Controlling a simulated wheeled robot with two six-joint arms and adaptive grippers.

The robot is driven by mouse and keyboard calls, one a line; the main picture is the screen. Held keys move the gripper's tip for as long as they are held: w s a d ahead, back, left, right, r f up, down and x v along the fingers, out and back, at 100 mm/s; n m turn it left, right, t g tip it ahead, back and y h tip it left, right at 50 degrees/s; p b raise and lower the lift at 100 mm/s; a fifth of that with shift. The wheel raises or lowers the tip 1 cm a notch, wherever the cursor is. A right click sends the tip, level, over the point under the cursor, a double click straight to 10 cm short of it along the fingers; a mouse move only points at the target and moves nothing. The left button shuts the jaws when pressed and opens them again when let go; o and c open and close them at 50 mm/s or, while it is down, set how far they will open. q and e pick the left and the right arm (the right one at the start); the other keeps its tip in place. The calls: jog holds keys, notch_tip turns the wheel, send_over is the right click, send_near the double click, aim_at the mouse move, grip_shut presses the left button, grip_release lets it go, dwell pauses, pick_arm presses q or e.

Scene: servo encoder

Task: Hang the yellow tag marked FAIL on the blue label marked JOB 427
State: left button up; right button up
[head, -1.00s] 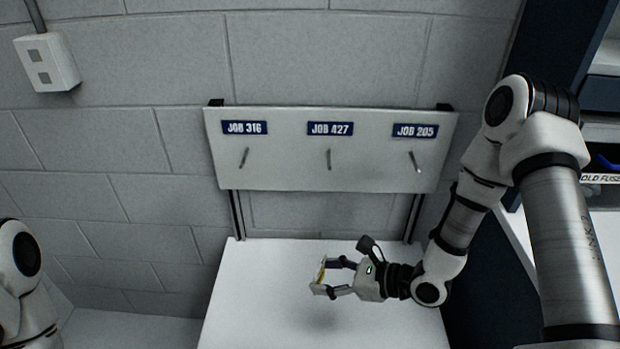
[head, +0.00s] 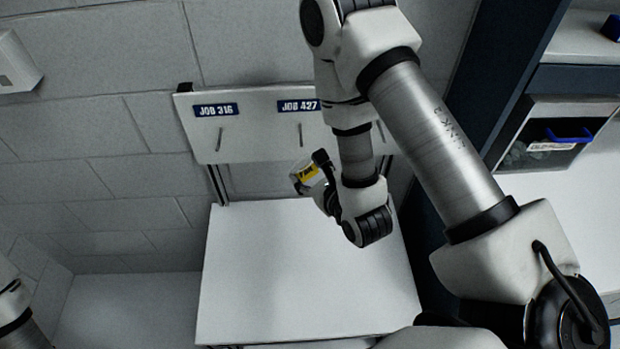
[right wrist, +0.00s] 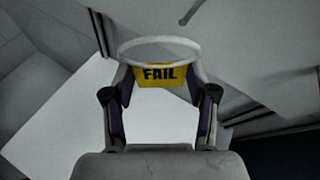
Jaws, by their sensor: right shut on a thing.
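The yellow tag marked FAIL (head: 307,172) is held in my right gripper (head: 313,178), below the board. In the right wrist view, the tag (right wrist: 160,75) sits between the fingertips (right wrist: 160,88), lettering facing the camera, with a pale loop (right wrist: 160,44) above it. The blue label JOB 427 (head: 298,105) is on the board, with a thin metal peg (head: 300,134) under it. The tag is apart from that peg, lower down. A peg (right wrist: 190,12) shows at the top of the right wrist view; its label is out of view. My left gripper is out of view.
The pale board (head: 260,150) also carries the blue label JOB 316 (head: 216,109) with its own peg (head: 219,138). My right arm covers the board's right part. A bare white table (head: 290,270) lies below. Shelving with a labelled bin (head: 548,147) stands at the right.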

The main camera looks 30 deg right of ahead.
aim_at(313, 164)
jog(key=shift+w+d+f+b, duration=0.15)
jog(key=shift+w+b, duration=0.1)
jog(key=shift+b, duration=0.35)
jog(key=shift+w+d, duration=0.3)
jog(key=shift+w, duration=0.3)
jog(key=shift+w+d, duration=0.25)
jog(key=shift+w, duration=0.3)
jog(key=shift+w+d, duration=0.1)
jog(key=shift+w, duration=0.1)
jog(key=w, duration=0.1)
jog(key=w+d, duration=0.1)
jog(key=w, duration=0.1)
jog(key=w+d+f, duration=0.1)
jog(key=shift+w+f, duration=0.1)
jog(key=shift+w, duration=0.1)
jog(key=o, duration=0.8)
